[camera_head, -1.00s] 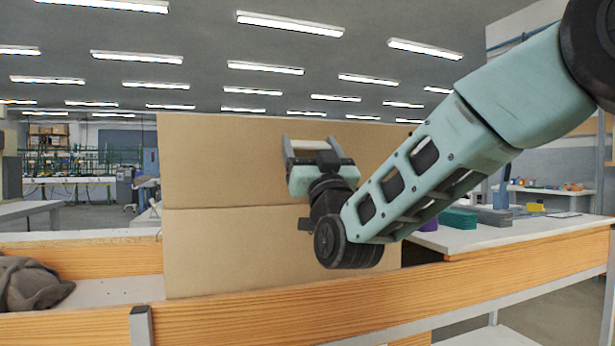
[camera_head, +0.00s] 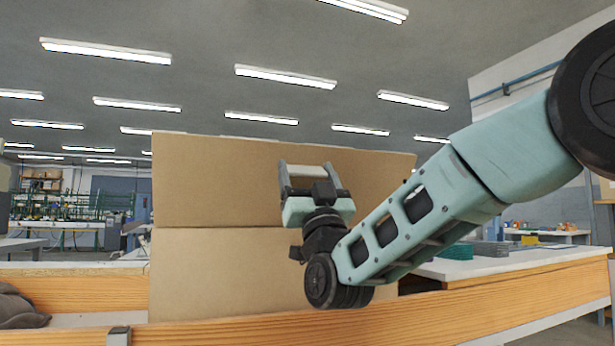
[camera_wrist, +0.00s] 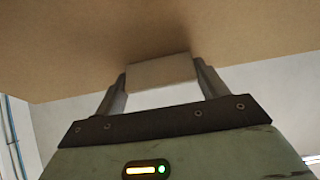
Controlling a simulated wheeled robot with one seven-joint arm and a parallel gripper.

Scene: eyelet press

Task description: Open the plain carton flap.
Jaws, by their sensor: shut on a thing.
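A plain brown carton (camera_head: 215,275) stands on the bench in the head view. Its flap (camera_head: 215,180) rises upright above the front wall, with a seam between them. My gripper (camera_head: 312,172) is in front of the flap's right part. Its two fingers are shut on a pale grey tab (camera_wrist: 161,72) in the wrist view, which sits against the flap's brown face (camera_wrist: 140,30). The carton's inside is hidden behind the flap and wall, and my arm covers part of its right side.
A wooden bench rail (camera_head: 240,328) runs across the front of the carton. A grey cloth (camera_head: 20,308) lies at the left. A white table (camera_head: 500,260) with small items stands to the right. Space above the flap is clear.

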